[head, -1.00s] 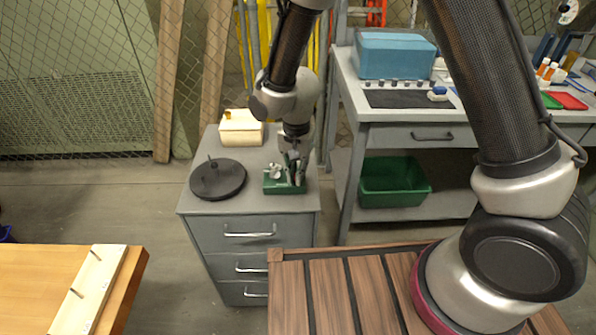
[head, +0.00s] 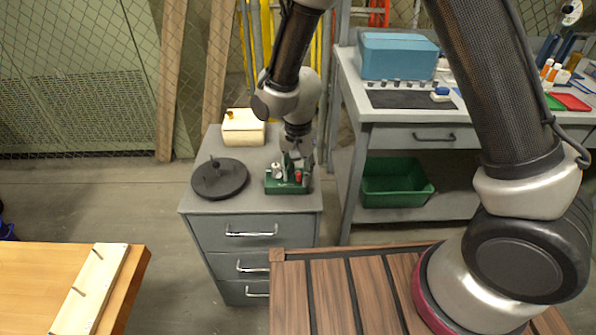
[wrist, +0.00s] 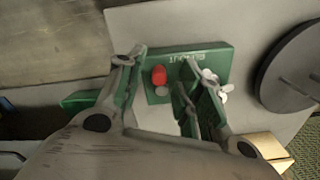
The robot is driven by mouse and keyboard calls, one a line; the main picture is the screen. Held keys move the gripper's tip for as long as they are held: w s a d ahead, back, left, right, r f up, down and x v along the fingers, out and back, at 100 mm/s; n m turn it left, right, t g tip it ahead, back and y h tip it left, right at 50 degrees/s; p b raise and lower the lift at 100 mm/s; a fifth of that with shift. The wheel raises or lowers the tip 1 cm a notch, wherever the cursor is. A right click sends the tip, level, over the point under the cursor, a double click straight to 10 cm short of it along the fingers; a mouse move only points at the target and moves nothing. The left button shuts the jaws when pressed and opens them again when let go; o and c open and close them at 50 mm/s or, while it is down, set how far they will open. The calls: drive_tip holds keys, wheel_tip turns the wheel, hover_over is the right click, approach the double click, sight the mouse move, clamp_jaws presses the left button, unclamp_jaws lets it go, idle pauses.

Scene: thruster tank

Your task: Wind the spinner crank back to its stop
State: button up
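The small green spinner device (head: 287,188) sits on the grey drawer cabinet; its green base with white lettering also shows in the wrist view (wrist: 205,60). A red knob (wrist: 158,75), apparently the crank handle, stands up from it and also shows in the head view (head: 298,176). White spinner-like parts (wrist: 215,85) lie right of it in the wrist view, partly behind a finger. My gripper (wrist: 162,75) is open over the device, with the red knob visible in the gap between the fingers. I see no contact with the knob. The crank's arm and stop are not clear.
A black round disc (head: 220,180) with an upright pin stands left of the device. A cream box (head: 243,128) stands behind it. The grey cabinet top (head: 262,207) is bare in front. A workbench (head: 365,118) stands to the right.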

sight(299, 174)
wheel_tip(299, 174, up, 12)
idle(0.4)
drive_tip(key=s+d+r+n+t, duration=0.1)
drive_tip(key=s+d+r, duration=0.4)
drive_tip(key=d, duration=0.6)
drive_tip(key=s+d+r+n+t, duration=0.2)
drive_tip(key=s+d+r, duration=0.4)
drive_tip(key=d, duration=0.5)
drive_tip(key=s+d+r+n+t, duration=0.1)
drive_tip(key=s+d+r+n, duration=0.1)
drive_tip(key=s+d+r, duration=0.4)
drive_tip(key=d+r, duration=0.1)
drive_tip(key=d, duration=0.4)
drive_tip(key=shift+s+r, duration=0.15)
drive_tip(key=shift+r, duration=0.05)
idle(1.0)
